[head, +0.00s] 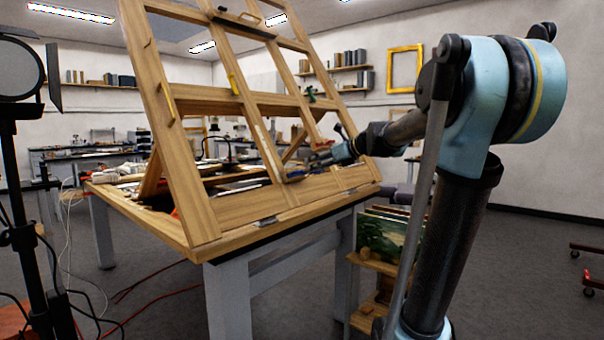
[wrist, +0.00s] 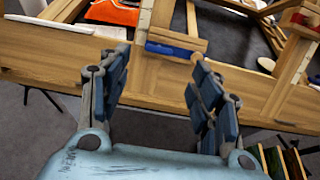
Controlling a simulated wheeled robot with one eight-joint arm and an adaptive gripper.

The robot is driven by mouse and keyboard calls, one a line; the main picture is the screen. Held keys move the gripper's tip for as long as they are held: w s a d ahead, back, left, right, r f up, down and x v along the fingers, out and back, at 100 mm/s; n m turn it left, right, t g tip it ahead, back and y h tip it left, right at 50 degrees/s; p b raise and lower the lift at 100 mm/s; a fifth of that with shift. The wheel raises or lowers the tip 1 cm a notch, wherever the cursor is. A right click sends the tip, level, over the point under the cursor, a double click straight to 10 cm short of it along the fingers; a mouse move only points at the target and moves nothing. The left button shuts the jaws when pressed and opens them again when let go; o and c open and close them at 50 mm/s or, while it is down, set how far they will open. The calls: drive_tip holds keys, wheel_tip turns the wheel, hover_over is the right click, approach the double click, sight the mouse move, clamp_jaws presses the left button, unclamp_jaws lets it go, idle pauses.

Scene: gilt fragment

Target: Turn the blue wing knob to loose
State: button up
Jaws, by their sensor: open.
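The blue wing knob (wrist: 172,50) shows in the wrist view as a long blue bar lying roughly crosswise on the wooden frame, at the foot of an upright slat. My gripper (wrist: 160,62) is open, with one finger on each side of the picture. The knob lies beyond and between the fingertips, apart from them as far as I can see. In the head view my gripper (head: 320,160) is low at the front of the tilted wooden easel frame (head: 205,218). The knob is too small or hidden to make out clearly there.
A green knob (head: 310,94) and a yellow one (head: 232,80) sit higher on the frame. A red piece (wrist: 300,20) is at upper right in the wrist view. A lamp stand (head: 15,190) is at left. A rack of pictures (head: 383,240) stands below my arm.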

sight(296, 173)
drive_tip(key=x, duration=0.9)
drive_tip(key=shift+c, duration=0.5)
drive_tip(key=c, duration=1)
